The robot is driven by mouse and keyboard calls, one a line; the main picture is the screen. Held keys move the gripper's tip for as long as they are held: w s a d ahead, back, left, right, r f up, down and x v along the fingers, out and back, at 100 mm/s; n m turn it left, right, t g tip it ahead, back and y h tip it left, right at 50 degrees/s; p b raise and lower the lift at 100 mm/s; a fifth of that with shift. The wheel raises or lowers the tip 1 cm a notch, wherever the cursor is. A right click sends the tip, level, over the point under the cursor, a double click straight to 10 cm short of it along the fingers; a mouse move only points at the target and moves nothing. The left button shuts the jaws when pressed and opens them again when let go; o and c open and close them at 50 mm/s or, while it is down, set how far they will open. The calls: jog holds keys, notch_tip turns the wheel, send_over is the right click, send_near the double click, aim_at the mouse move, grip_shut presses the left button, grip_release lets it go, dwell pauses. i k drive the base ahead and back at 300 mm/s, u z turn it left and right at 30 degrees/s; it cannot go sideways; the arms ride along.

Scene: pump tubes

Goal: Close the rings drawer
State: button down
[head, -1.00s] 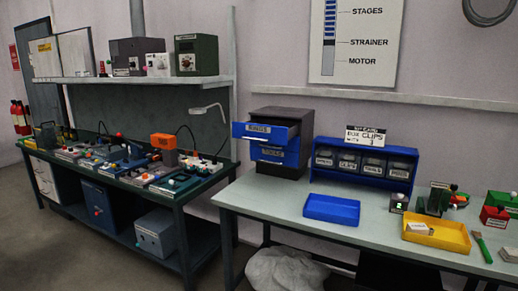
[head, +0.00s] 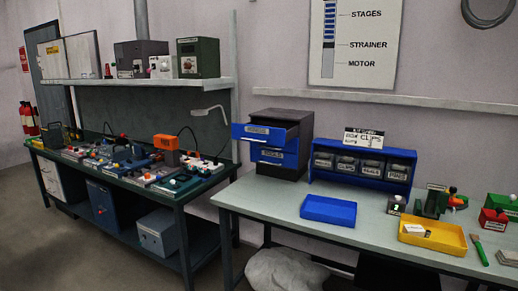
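The rings drawer (head: 264,132) is the upper blue drawer of a small dark cabinet (head: 284,116) on the light workbench. It is pulled out toward the left front, with its open top showing. Its front label is blurred. A second blue drawer (head: 271,155) below it sits in the cabinet, apparently shut. My gripper is not in the head view.
A blue rack of labelled bins (head: 318,175) stands right of the cabinet. A blue tray (head: 328,209) and a yellow tray (head: 433,236) lie on the light bench (head: 280,212). A cluttered green bench (head: 190,198) stands to the left. The bench front below the cabinet is clear.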

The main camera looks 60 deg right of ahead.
aim_at(274, 134)
jog(key=z, duration=0.1)
jog(key=i, duration=0.95)
jog(key=u, duration=0.05)
